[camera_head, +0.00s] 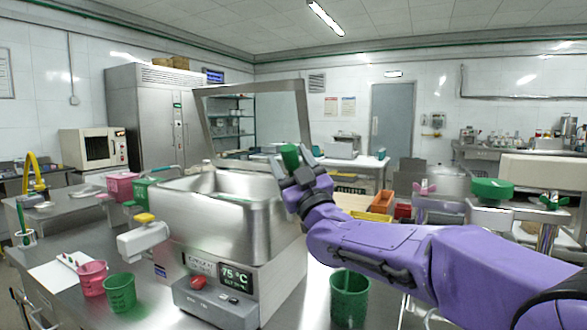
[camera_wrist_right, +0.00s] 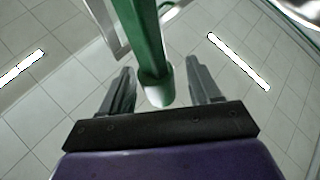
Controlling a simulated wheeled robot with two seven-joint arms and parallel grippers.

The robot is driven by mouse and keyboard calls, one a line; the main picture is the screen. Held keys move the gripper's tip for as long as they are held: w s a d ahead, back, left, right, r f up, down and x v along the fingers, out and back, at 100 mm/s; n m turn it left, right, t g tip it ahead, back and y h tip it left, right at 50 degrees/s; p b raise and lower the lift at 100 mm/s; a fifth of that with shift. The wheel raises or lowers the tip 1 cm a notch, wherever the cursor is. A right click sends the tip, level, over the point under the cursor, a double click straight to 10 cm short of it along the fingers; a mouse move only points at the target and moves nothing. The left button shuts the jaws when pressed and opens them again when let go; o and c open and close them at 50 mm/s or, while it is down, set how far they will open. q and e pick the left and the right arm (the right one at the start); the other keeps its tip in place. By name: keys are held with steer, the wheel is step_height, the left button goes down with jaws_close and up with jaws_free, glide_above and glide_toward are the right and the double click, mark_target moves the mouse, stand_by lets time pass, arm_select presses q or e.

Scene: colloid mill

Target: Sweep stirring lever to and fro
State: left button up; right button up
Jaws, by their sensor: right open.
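The colloid mill has an open steel hopper (camera_head: 215,205) on a grey base with a "75 °C" display. A green handle (camera_head: 290,157), which looks like the stirring lever, stands upright at the hopper's right rim. My right gripper (camera_head: 303,170) is right at this handle. In the right wrist view the green lever (camera_wrist_right: 143,40) reaches down between the two spread fingers of my right gripper (camera_wrist_right: 160,80), with a gap to the right finger. The gripper is open and not closed on it. The lever's lower part is hidden in the head view. My left gripper is out of view.
A raised, framed lid (camera_head: 203,118) stands behind the hopper. A pink cup (camera_head: 92,278) and a green cup (camera_head: 120,293) stand front left. Another green cup (camera_head: 349,300) stands below my right arm.

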steer(key=b+v, duration=0.3)
steer(key=v, duration=0.7)
steer(key=shift+s+f, duration=0.1)
